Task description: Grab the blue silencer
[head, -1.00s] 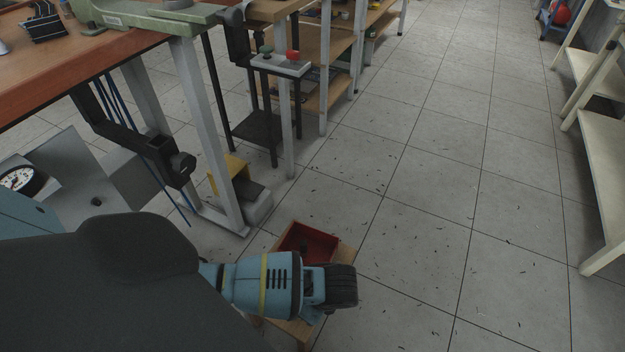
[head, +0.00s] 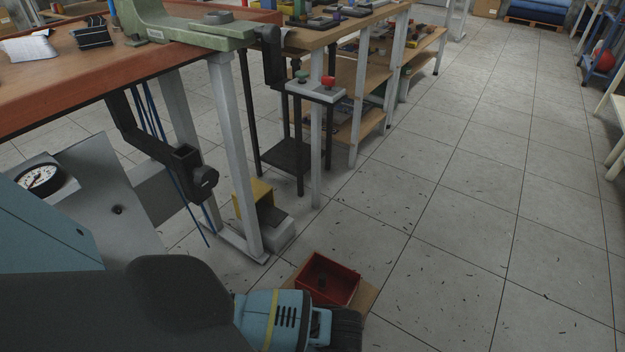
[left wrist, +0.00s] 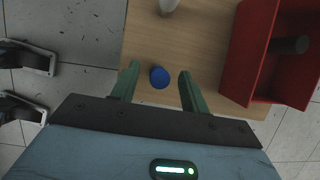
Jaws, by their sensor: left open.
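The blue silencer (left wrist: 159,77) shows as a small round blue piece on a wooden surface (left wrist: 200,40) in the left wrist view. My left gripper (left wrist: 158,71) is open, with its two green fingers on either side of the silencer. Gaps show between the silencer and both fingers; I cannot tell the height of the fingertips above the wood. The silencer is not visible in the head view, where my arm covers part of that spot. My right gripper is not in view.
A red bin (left wrist: 241,63) holding a dark cylinder (left wrist: 288,45) stands right of the fingers; it also shows in the head view (head: 345,286). A pale object (left wrist: 168,5) stands beyond the silencer.

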